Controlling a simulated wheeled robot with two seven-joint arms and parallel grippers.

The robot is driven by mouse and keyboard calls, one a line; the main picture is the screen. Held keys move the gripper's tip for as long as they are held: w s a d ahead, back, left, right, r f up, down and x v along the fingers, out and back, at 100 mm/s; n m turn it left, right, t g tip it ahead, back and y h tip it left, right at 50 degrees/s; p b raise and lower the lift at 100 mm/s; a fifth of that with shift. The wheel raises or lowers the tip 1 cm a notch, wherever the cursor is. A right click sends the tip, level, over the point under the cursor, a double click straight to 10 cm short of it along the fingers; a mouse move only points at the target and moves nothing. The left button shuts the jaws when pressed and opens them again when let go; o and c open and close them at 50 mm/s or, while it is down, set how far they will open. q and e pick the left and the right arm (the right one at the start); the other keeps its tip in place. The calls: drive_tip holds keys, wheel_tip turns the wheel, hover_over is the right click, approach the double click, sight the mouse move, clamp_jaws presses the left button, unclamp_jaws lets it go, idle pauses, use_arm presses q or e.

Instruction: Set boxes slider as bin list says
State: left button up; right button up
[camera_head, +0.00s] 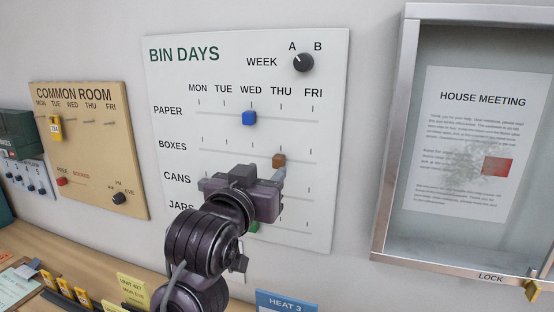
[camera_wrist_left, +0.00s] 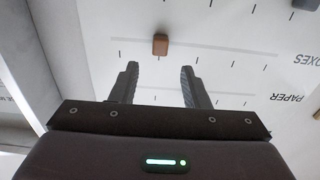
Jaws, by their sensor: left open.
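The BIN DAYS board (camera_head: 175,75) hangs on the wall with rows PAPER, BOXES, CANS and JARS under day columns. The brown boxes slider (camera_head: 279,161) sits on the BOXES track at about THU. My left gripper (camera_head: 279,174) is open just below it in the head view, its body covering much of the CANS row. In the left wrist view the brown slider (camera_wrist_left: 160,45) lies beyond the two fingertips (camera_wrist_left: 158,72), roughly between them in line, with nothing held. I cannot make out a bin list. My right gripper is not in view.
A blue slider (camera_head: 249,118) is on PAPER at WED. A green slider (camera_head: 254,227) shows partly behind my arm. The WEEK knob (camera_head: 303,62) is above. The COMMON ROOM board (camera_head: 90,150) is left, a framed notice case (camera_head: 384,150) right, and a desk (camera_head: 40,245) below.

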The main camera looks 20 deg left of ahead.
sight(277, 161)
use_arm(q)
drive_tip(key=w, duration=0.1)
drive_tip(key=w+p, duration=0.1)
drive_tip(key=shift+w+r, duration=0.2)
drive_tip(key=shift+w, duration=0.15)
drive_tip(key=w, duration=0.1)
drive_tip(key=w+p, duration=0.1)
drive_tip(key=shift+w+d+f, duration=0.1)
drive_tip(key=shift+w+f, duration=0.1)
drive_tip(key=shift+w, duration=0.4)
drive_tip(key=shift+w+f, duration=0.1)
clamp_jaws()
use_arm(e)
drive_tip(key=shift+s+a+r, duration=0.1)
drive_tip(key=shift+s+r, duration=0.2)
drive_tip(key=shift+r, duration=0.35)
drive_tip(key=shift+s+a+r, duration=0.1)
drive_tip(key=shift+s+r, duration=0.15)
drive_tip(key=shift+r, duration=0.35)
